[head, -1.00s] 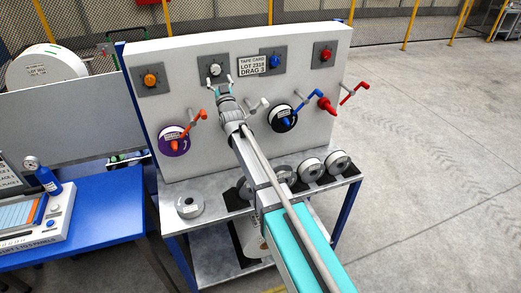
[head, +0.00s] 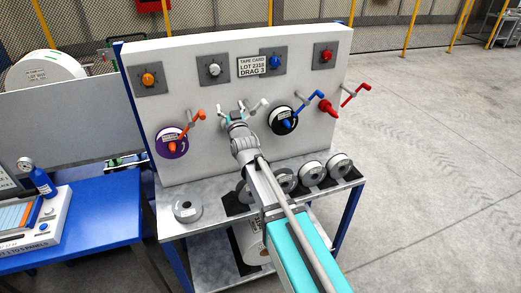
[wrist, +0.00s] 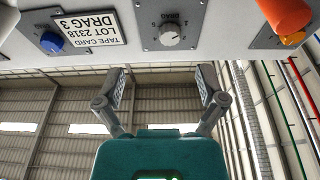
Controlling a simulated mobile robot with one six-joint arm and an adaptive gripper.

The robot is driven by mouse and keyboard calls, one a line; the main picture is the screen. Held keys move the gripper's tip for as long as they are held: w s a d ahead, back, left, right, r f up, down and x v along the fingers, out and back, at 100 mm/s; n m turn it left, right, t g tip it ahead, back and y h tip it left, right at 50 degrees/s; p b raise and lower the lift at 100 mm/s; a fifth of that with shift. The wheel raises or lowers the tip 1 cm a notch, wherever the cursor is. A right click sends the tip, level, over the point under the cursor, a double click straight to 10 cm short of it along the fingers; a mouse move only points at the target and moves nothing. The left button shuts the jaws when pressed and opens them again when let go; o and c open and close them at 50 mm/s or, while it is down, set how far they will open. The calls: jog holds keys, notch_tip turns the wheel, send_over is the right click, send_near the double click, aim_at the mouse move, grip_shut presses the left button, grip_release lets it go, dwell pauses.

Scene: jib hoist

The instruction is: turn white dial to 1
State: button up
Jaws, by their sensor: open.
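The white dial (head: 214,69) is on a grey square plate near the top of the upright panel (head: 205,112), left of the tape card (head: 254,66). In the upside-down wrist view the white dial (wrist: 172,35) is unobstructed, with small marks around it; I cannot read which number it points to. My gripper (head: 247,108) is open and empty, below and slightly right of the dial in the head view. In the wrist view my gripper's fingers (wrist: 161,88) are spread wide and apart from the dial.
An orange dial (head: 149,79), a blue dial (head: 275,62) and a red dial (head: 326,55) share the row. Below are cranks: orange (head: 195,126), blue (head: 306,107) and red (head: 353,93). Several grey reels lie on the shelf (head: 220,222). The card reads "DRAG 3".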

jog(key=s+d+f+g+h, duration=0.1)
jog(key=s+d+f+g, duration=0.2)
jog(key=f, duration=0.4)
jog(key=s+d+f+m+g+h, duration=0.1)
jog(key=s+d+f+g+h, duration=0.1)
jog(key=d+f+g, duration=0.3)
jog(key=shift+s+d+f+g, duration=0.3)
jog(key=shift+s+d+f, duration=0.15)
jog(key=shift+d+f, duration=0.8)
jog(key=s+d+f+g, duration=0.3)
jog(key=s+d+g, duration=0.1)
jog(key=s, duration=0.3)
jog(key=s+d+f+m+g+h, duration=0.1)
jog(key=s+d+f+g, duration=0.2)
jog(key=s, duration=0.5)
jog(key=s+d+f+m+g+h, duration=0.1)
jog(key=s+d+f+g, duration=0.2)
jog(key=s, duration=0.5)
jog(key=shift+d+g, duration=0.8)
jog(key=shift+d, duration=0.1)
